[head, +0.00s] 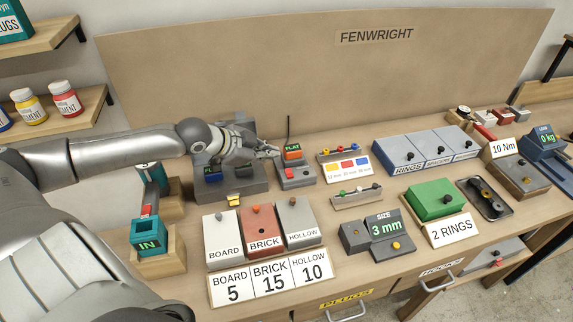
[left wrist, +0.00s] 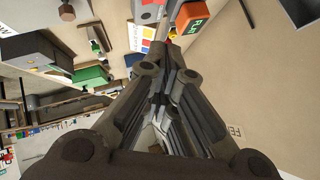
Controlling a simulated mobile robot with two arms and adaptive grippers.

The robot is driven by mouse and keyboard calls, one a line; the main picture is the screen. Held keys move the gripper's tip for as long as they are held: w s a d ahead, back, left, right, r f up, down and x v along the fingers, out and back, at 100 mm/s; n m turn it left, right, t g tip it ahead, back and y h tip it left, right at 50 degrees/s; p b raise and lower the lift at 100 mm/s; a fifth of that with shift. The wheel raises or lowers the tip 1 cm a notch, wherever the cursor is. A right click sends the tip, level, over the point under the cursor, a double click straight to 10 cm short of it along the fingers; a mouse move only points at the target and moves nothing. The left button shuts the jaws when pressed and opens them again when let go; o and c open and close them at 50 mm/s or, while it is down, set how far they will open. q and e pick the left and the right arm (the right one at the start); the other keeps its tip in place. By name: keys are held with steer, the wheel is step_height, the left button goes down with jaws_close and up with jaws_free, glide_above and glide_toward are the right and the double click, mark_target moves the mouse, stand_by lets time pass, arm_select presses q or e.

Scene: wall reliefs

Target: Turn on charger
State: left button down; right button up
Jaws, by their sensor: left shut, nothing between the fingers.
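My left gripper (head: 274,152) is shut and empty, its fingertips just left of an orange block marked FLAT (head: 292,153). The block sits on a small grey unit (head: 296,181) with a thin upright rod behind it. A larger grey block (head: 258,187) stands to the left, partly hidden by my gripper and wrist; a blue piece with green lettering (head: 213,174) shows in it. I cannot tell which unit is the charger or whether it is on. In the left wrist view my shut fingers (left wrist: 165,45) point toward the orange block (left wrist: 192,20). My right gripper is not in view.
BOARD, BRICK and HOLLOW boxes (head: 263,232) stand in front. A green box (head: 434,199), a 3 mm size unit (head: 384,225) and blue-grey RINGS boxes (head: 410,153) are to the right. A tan back panel (head: 300,85) rises behind the bench.

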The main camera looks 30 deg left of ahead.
arm_select(q)
steer(key=p, duration=0.2)
glide_above(286, 174)
steer(key=d, duration=0.2)
steer(key=f, duration=0.5)
steer(key=shift+s+a+f, duration=0.15)
steer(key=shift+s+f, duration=0.1)
steer(key=shift+s, duration=0.1)
steer(key=shift+w+a+f, duration=0.15)
steer(key=shift+a+f, duration=0.1)
steer(key=shift+f, duration=0.35)
steer(key=shift+w+a+f, duration=0.1)
steer(key=shift+a+f, duration=0.15)
steer(key=shift+f, duration=0.35)
steer(key=shift+w+a+f+p, duration=0.1)
steer(key=shift+a+f+p, duration=0.1)
steer(key=shift+f+p, duration=0.25)
steer(key=shift+f, duration=0.2)
steer(key=shift+a+f, duration=0.1)
